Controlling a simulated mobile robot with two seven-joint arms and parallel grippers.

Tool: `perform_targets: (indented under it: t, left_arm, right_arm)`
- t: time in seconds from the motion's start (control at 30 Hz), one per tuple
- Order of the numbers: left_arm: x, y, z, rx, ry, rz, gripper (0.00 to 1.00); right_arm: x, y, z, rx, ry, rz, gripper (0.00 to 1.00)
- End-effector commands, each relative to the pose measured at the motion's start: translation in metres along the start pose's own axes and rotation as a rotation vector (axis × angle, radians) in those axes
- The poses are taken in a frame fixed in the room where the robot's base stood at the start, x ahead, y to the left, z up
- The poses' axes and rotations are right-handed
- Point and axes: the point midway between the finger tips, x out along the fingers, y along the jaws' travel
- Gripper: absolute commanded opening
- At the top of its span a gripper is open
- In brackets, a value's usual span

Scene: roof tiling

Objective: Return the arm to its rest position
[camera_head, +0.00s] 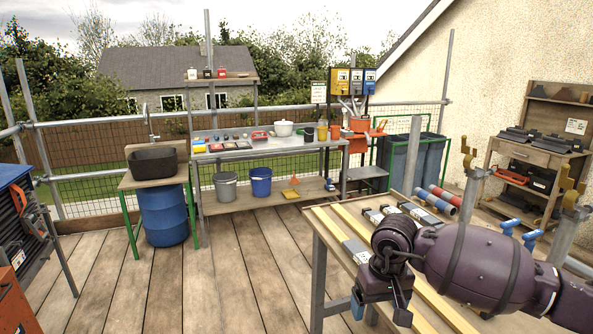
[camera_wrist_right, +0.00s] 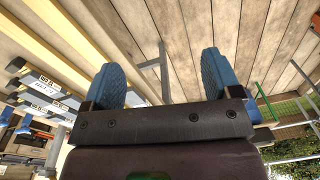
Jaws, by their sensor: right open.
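My right arm comes in from the right in the head view, and its dark purple links hang over the wooden workbench (camera_head: 333,228). My right gripper (camera_head: 380,309) points down at the near side of that bench. In the right wrist view its two blue fingers (camera_wrist_right: 161,80) stand wide apart with nothing between them. The gripper is open and empty. Plank floor and a grey bench leg show past the fingers. My left arm and left gripper do not show in either view.
Yellow battens and grey packets (camera_head: 378,216) lie on the bench near my right arm. A metal post (camera_head: 412,155) rises behind it. Blue and red rolls (camera_head: 440,198) lie beyond. A blue barrel (camera_head: 163,214) stands at the left. The plank floor (camera_head: 235,270) in the middle is clear.

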Motion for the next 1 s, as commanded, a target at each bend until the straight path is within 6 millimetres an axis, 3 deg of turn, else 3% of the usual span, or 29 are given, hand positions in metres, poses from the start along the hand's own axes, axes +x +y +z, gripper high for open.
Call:
perform_targets:
  t: [0.17, 0.27, 0.43, 0.57, 0.7, 0.8, 0.9, 1.0]
  left_arm:
    - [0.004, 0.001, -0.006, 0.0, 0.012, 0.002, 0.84]
    - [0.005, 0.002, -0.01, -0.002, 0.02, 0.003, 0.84]
    - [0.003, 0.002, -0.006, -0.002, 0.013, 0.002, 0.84]
    - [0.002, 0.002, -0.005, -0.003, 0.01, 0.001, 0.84]
    - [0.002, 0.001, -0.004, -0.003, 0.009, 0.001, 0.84]
    - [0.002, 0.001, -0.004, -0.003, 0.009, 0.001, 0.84]
    - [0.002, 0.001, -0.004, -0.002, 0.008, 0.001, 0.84]
    - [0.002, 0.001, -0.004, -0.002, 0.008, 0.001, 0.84]
  right_arm:
    - [-0.002, -0.03, -0.005, 0.26, 0.015, -0.186, 0.83]
    - [-0.013, -0.056, -0.008, 0.438, -0.013, -0.346, 0.83]
    - [-0.054, -0.11, -0.013, 0.768, -0.159, -0.681, 0.83]
    - [-0.09, -0.148, -0.012, 1.034, -0.396, -0.939, 0.83]
    - [-0.124, -0.173, -0.01, 1.335, -0.784, -1.179, 0.83]
    - [-0.144, -0.177, -0.012, 1.552, -1.147, -1.309, 0.83]
    - [-0.154, -0.166, -0.018, 1.759, -1.586, -1.392, 0.83]
    - [-0.15, -0.144, -0.024, 1.916, -2.043, -1.413, 0.83]
